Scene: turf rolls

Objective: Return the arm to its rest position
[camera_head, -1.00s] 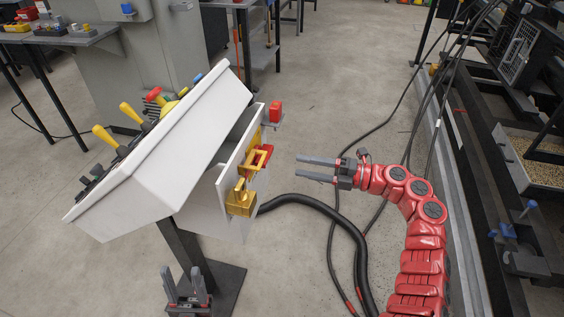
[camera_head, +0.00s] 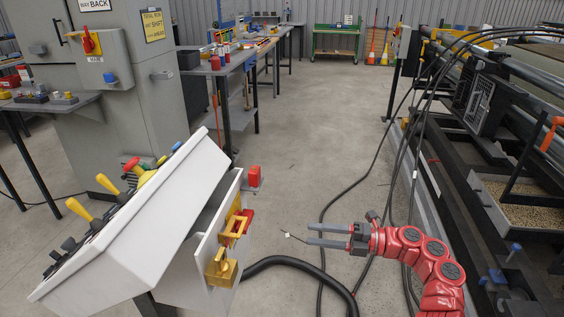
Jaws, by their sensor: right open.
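My right arm is red and comes in from the lower right. My right gripper (camera_head: 309,234) points left, with its two grey fingers apart and nothing between them. It is to the right of the white control console (camera_head: 142,215) and clear of it. A yellow padlock-like block (camera_head: 221,268) and a red and yellow latch (camera_head: 236,227) are on the console's right panel. A red block (camera_head: 254,176) sits at that panel's far end. My left gripper is not in view.
Black cables (camera_head: 330,200) run along the floor. A dark machine frame (camera_head: 470,215) stands at the right, a grey cabinet (camera_head: 120,110) at the left. The aisle floor (camera_head: 320,120) is open.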

